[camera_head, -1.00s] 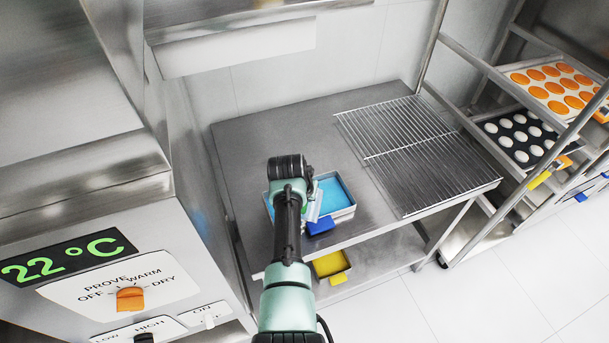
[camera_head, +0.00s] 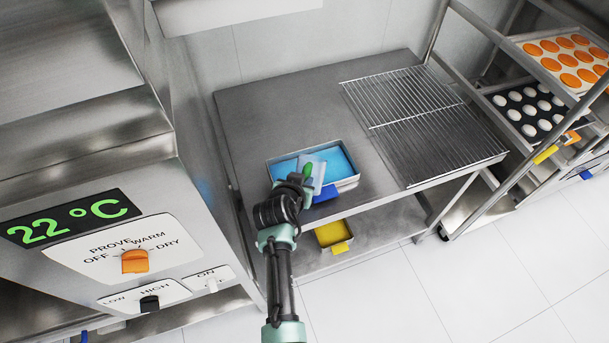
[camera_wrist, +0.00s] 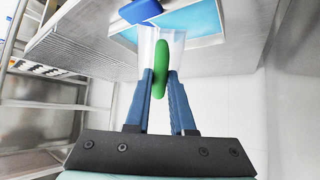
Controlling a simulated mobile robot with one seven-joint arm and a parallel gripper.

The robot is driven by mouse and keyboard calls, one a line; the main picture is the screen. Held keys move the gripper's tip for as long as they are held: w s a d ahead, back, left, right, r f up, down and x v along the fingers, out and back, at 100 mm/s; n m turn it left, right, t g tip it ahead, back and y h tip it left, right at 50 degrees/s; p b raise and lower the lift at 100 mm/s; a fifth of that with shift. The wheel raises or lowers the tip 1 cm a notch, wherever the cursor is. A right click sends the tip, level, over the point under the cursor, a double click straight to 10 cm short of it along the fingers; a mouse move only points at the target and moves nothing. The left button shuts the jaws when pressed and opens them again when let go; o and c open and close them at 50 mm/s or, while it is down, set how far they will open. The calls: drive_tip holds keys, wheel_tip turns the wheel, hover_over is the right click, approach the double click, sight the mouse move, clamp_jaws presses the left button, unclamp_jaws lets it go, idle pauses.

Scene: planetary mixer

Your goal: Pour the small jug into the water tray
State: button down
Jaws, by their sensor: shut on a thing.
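The small jug (camera_head: 319,166) is translucent with a green handle; it also shows in the wrist view (camera_wrist: 148,44). My gripper (camera_wrist: 161,74) is shut on the green handle, one blue finger on each side. In the head view my gripper (camera_head: 303,178) is partly hidden by my wrist. The water tray (camera_head: 353,183) is a metal tray with blue contents and a blue tab at its front. The jug overlaps the tray's middle in the head view and appears to be over it. I cannot tell the jug's exact tilt, height or contents.
The tray stands on a steel table (camera_head: 259,115) near its front edge. A wire rack (camera_head: 420,120) lies on the right side of the table. A yellow tray (camera_head: 333,233) is on the lower shelf. A control panel (camera_head: 128,250) stands at the left and a tray trolley at the right.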

idle(0.3)
drive_tip(key=shift+s+a+f+t+b, duration=0.15)
drive_tip(key=shift+f+t+b, duration=0.5)
drive_tip(key=shift+b, duration=0.6)
drive_tip(key=f+t+b, duration=0.1)
drive_tip(key=b, duration=0.4)
drive_tip(key=s+t+h+b, duration=0.1)
drive_tip(key=t+b, duration=0.1)
drive_tip(key=b, duration=0.4)
drive_tip(key=shift+a+f, duration=0.1)
drive_tip(key=shift+f, duration=0.3)
